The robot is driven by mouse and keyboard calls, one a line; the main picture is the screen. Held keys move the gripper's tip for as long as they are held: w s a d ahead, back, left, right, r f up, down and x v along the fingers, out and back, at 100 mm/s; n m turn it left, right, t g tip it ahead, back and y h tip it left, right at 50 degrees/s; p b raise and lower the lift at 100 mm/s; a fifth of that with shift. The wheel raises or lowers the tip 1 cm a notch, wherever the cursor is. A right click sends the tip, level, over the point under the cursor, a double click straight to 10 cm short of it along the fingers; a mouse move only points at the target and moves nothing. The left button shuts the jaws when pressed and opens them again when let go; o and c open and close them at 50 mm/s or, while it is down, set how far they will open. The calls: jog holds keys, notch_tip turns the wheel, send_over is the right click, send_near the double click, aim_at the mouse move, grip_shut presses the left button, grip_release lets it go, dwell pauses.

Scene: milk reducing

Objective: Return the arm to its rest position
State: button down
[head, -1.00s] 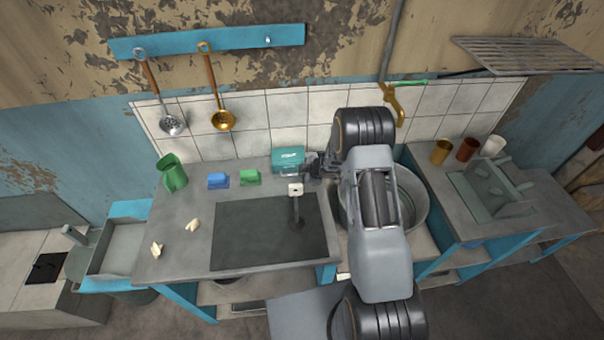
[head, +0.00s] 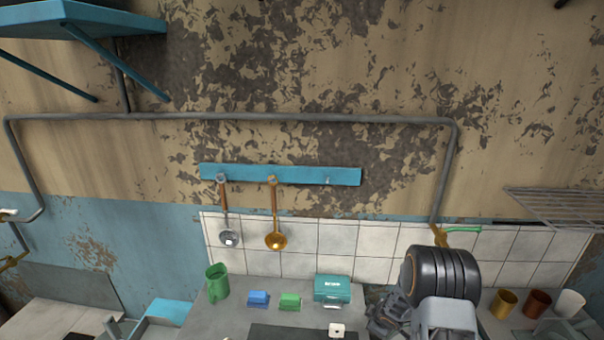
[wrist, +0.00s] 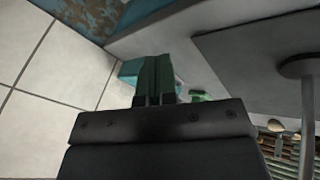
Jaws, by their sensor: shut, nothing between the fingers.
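My gripper (wrist: 156,78) shows in the wrist view with its two dark green fingers together, empty. Behind the fingers lies a teal box (wrist: 130,72), partly covered by them. In the head view my arm rises from the lower right, its dark rounded joint in front of the tiled wall. The wrist end of the arm is near the right side of the teal box (head: 332,290), over the counter. The fingertips cannot be made out clearly in the head view.
A green mug (head: 217,284), a blue block (head: 258,300) and a green block (head: 290,302) stand on the counter left of the box. A skimmer (head: 228,238) and a ladle (head: 276,240) hang from the blue rail (head: 345,176). Cups (head: 503,303) stand at the right.

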jog(key=s+d+r+m+g+h+b, duration=0.1)
jog(key=s+d+r+m+g+h, duration=0.25)
jog(key=s+r+m, duration=0.5)
jog(key=s+a+r+m+t+y+b, duration=0.1)
jog(key=s+a+r, duration=0.4)
jog(key=s+r, duration=0.3)
jog(key=s+a+r+m+t+y+b, duration=0.2)
jog(key=s+a+r, duration=0.4)
jog(key=r, duration=0.5)
jog(key=shift+s+a+r, duration=0.3)
jog(key=shift+s, duration=0.55)
jog(key=shift+s+d, duration=0.1)
